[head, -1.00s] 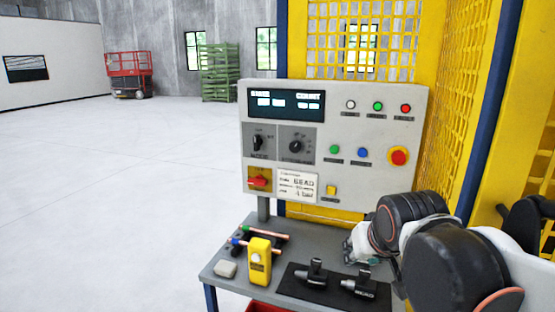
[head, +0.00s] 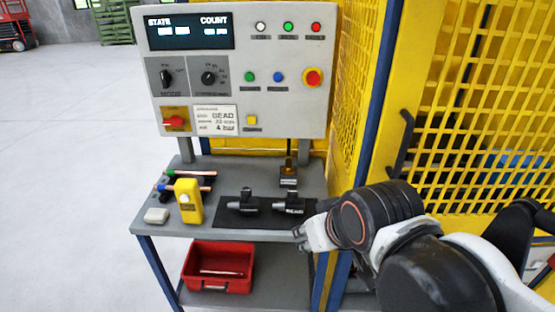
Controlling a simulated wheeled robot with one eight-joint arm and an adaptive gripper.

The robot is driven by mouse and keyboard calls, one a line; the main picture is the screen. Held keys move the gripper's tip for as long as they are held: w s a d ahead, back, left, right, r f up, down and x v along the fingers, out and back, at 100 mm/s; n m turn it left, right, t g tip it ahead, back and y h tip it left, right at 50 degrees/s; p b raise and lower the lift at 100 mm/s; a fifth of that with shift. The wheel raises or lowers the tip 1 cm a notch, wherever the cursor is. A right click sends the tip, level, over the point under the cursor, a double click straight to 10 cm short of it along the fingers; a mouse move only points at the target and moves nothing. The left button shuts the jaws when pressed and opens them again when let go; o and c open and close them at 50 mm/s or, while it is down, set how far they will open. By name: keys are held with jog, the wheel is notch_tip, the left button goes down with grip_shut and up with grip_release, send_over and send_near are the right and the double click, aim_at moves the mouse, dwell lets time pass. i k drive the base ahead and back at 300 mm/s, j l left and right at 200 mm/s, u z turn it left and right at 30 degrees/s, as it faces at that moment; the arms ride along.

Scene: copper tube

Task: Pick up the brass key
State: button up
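A small dark block with a pale label (head: 288,181) stands at the back right of the grey bench. A thin brass-coloured piece, possibly the brass key (head: 289,161), rises from it; it is too small to make out its shape. My gripper (head: 299,236) is at the right front edge of the bench, in front of the block and apart from it. It is close to the right black tool on the mat. Its fingers are too small to show whether they are open or shut.
A black mat (head: 231,220) holds two dark tools (head: 241,203). To its left are a yellow device (head: 188,201), a pale block (head: 156,215) and copper tubes (head: 195,188). The control panel (head: 270,90) stands behind. A red bin (head: 217,284) sits on the lower shelf. Yellow mesh fencing (head: 480,120) is at right.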

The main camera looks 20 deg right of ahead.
aim_at(289, 161)
jog(key=z, duration=0.85)
jog(key=j+z, duration=0.95)
jog(key=j, duration=0.2)
jog(key=k+j+z, duration=0.25)
jog(key=j+z, duration=0.25)
jog(key=k+j, duration=0.15)
jog(key=j, duration=0.25)
jog(key=k+j, duration=0.15)
jog(key=j, duration=0.25)
jog(key=k+j+z, duration=0.1)
jog(key=j, duration=0.25)
jog(key=k, duration=0.05)
